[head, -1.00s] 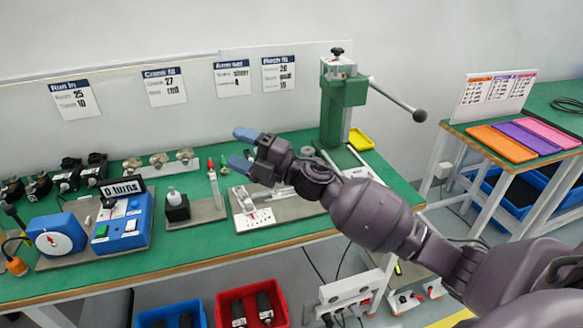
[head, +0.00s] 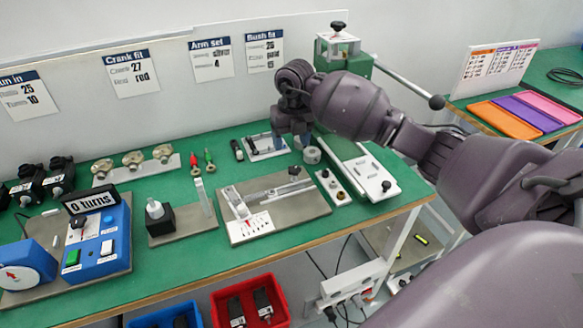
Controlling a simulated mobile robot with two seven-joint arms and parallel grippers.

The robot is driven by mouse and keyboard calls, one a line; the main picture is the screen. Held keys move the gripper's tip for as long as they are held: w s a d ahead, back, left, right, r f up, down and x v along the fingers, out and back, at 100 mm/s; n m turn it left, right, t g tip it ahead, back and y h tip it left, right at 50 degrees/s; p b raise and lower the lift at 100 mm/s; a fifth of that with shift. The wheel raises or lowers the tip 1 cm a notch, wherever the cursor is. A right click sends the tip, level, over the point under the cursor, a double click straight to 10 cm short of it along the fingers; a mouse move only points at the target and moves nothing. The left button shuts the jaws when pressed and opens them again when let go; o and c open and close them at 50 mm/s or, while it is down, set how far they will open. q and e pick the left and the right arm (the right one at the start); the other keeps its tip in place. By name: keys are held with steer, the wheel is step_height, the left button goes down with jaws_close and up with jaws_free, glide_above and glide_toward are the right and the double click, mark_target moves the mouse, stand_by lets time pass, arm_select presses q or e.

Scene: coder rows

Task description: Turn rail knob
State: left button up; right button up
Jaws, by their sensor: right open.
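A grey base plate (head: 240,230) on the green bench carries a slanted metal rail (head: 268,193) and a white scale block. A small black knob (head: 294,171) stands near the rail's right end. I cannot tell for sure which is the rail knob. My right gripper (head: 291,142) is open and points down, behind the rail plate and apart from both knobs. Its fingertips are partly hidden by the hand. My left gripper is out of view.
A metal ring (head: 312,155) stands close to my right gripper. A small grey fixture (head: 265,146) lies just left of it. The green press (head: 345,62) with its long lever is behind my arm. A blue counter box (head: 97,240) stands at left.

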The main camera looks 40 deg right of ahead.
mark_target(295, 168)
steer(key=shift+s+d+m+g, duration=0.2)
steer(key=shift+s+m+g, duration=0.1)
steer(key=shift+s, duration=0.35)
step_height(295, 168, down, 11)
steer(key=shift+w+r+b, duration=0.1)
steer(key=shift+r+b, duration=0.05)
steer(key=shift+b, duration=0.75)
steer(key=c, duration=0.9)
